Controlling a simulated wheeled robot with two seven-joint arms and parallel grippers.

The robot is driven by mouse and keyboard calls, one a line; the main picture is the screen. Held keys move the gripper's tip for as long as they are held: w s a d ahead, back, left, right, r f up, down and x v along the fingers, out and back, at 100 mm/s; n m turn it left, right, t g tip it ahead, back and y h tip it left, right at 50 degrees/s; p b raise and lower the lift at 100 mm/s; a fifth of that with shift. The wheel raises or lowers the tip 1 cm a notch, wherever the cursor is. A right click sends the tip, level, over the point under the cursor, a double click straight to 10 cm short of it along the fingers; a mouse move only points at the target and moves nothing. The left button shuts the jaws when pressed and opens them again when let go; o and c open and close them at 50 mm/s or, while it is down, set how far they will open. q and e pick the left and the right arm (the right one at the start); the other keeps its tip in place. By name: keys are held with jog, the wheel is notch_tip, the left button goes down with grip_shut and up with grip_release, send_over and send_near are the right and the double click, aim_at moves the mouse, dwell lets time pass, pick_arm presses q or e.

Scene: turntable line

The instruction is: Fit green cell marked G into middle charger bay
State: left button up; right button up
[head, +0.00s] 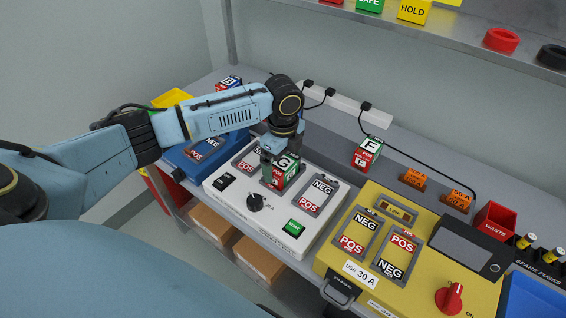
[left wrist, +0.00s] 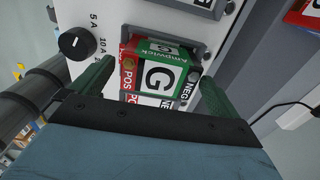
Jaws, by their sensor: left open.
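The green cell marked G (head: 286,165), with a red and white lower part, stands in or over the middle bay of the white charger (head: 240,200). In the left wrist view the cell (left wrist: 160,75) sits inside the bay's grey frame, with POS and NEG labels at its sides. I cannot tell whether it is fully seated. My left gripper (head: 281,150) is just above the cell. In the left wrist view its dark green fingers (left wrist: 155,72) are apart, one on each side of the cell, with gaps visible. My right gripper is not in view.
The charger's right bay (head: 320,194) is empty; its left bay is partly behind my gripper. A dial (head: 256,202) and green button (head: 293,229) are in front. A cell marked F (head: 367,153) stands behind. A yellow charger (head: 345,267) is at right, a blue unit (head: 187,160) at left.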

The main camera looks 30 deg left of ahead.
aim_at(283, 162)
pick_arm(q)
notch_tip(283, 162, up, 11)
jog(key=p, duration=0.1)
jog(key=shift+f, duration=0.2)
dwell(0.7)
